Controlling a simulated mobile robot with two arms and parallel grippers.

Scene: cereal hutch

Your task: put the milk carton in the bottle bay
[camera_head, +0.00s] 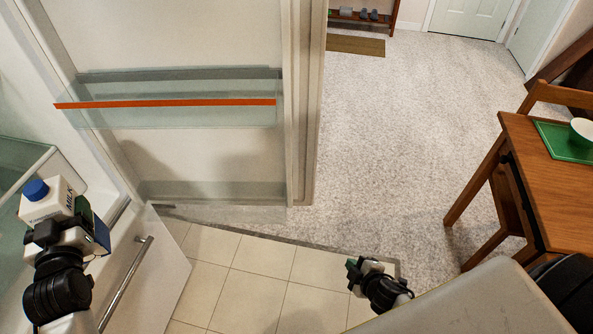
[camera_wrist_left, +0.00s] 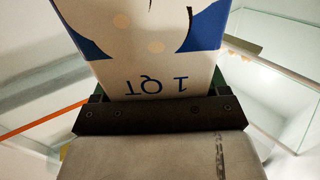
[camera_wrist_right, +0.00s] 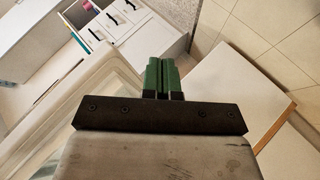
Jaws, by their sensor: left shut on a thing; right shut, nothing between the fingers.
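The milk carton (camera_head: 47,204) is white and blue with a blue cap, at the left of the head view. My left gripper (camera_head: 78,222) is shut on it and holds it roughly upright. In the left wrist view, the carton (camera_wrist_left: 150,60) fills the space between the fingers, with "1 QT" upside down. The open fridge door carries a clear bin with an orange strip (camera_head: 170,103) and a lower clear bin (camera_head: 215,194). Both look empty; I cannot tell which is the bottle bay. My right gripper (camera_head: 354,272) is shut and empty, low over the floor; its green fingers (camera_wrist_right: 163,78) touch.
A glass shelf (camera_head: 22,158) is at the far left. A white panel with a metal handle (camera_head: 126,284) stands below the carton. A wooden table (camera_head: 545,190) with a green tray (camera_head: 556,143) and bowl (camera_head: 584,130) is at right. Carpet (camera_head: 420,140) between is clear.

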